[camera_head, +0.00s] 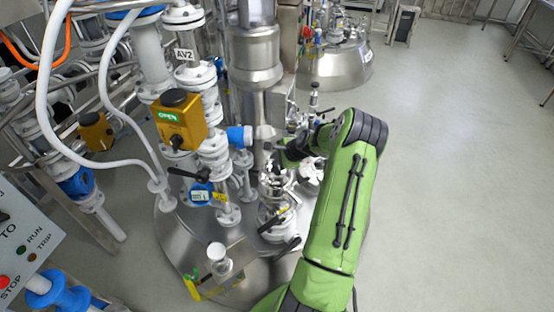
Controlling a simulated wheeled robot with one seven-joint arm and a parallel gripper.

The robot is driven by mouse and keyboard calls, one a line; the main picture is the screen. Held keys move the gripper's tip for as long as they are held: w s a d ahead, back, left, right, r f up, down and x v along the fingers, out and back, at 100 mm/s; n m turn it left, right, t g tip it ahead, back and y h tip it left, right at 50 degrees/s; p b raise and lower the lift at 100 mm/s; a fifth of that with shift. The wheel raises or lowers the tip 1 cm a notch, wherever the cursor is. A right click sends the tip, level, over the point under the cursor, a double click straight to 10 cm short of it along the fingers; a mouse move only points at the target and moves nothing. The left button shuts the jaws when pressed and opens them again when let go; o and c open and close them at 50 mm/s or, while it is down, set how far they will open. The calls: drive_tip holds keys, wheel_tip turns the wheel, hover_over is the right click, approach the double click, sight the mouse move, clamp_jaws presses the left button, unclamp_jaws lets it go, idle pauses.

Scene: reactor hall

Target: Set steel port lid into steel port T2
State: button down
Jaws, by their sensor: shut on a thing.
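My green arm reaches up from the bottom and bends left at its top. My gripper (276,152) is at the end, above the crowded top of the steel vessel (190,248). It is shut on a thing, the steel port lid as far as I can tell. The lid's outline is too small and too covered to make out. Below the gripper stands a steel port-like fitting (275,222) with clamps and dark handles. No T2 label is readable, so I cannot tell if this is port T2. The gap between lid and port cannot be judged.
A thick steel column (256,60) stands just behind the gripper. The floor (450,180) at right is clear.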

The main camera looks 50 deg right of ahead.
sight(278, 168)
drive_tip(key=shift+f+b, duration=1.35)
drive_tip(key=shift+f, duration=0.55)
drive_tip(key=shift+f+b, duration=0.4)
drive_tip(key=shift+f, duration=0.1)
idle(0.8)
drive_tip(key=c, duration=1.1)
unclamp_jaws()
drive_tip(key=p+v, duration=0.2)
drive_tip(key=v, duration=1.3)
drive_tip(key=shift+s+r, duration=0.25)
drive_tip(key=shift+r, duration=0.05)
